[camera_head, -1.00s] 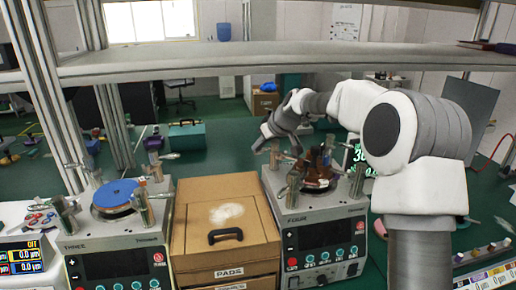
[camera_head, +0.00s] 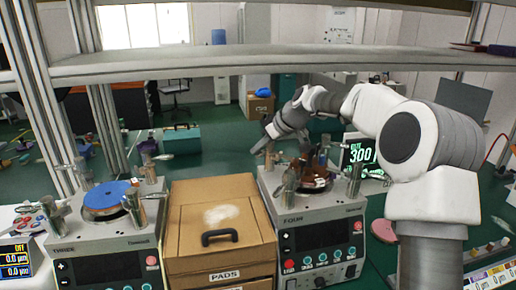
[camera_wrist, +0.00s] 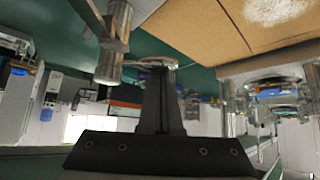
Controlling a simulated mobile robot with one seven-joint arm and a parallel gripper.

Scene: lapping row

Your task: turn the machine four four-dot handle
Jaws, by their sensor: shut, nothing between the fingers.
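Machine FOUR (camera_head: 322,235) is a grey box with a dark screen and coloured buttons, right of centre in the head view. Metal handle posts stand around its top plate, including a front-left one (camera_head: 289,190) and a front-right one (camera_head: 354,185). The dot marks are too small to read, so I cannot tell which handle has four. My gripper (camera_head: 261,150) is over the machine's back-left corner. In the wrist view, my dark gripper (camera_wrist: 158,70) is shut and empty. Its tip is close beside a metal post (camera_wrist: 110,62) with a thin lever (camera_wrist: 150,63); contact is unclear.
A cardboard PADS box (camera_head: 222,235) stands directly left of machine FOUR. Machine THREE (camera_head: 105,262) with a blue disc (camera_head: 107,194) is further left. A shelf beam (camera_head: 270,60) crosses above. A screen reading 300 (camera_head: 361,152) stands behind, and a pink disc (camera_head: 383,231) lies to the right.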

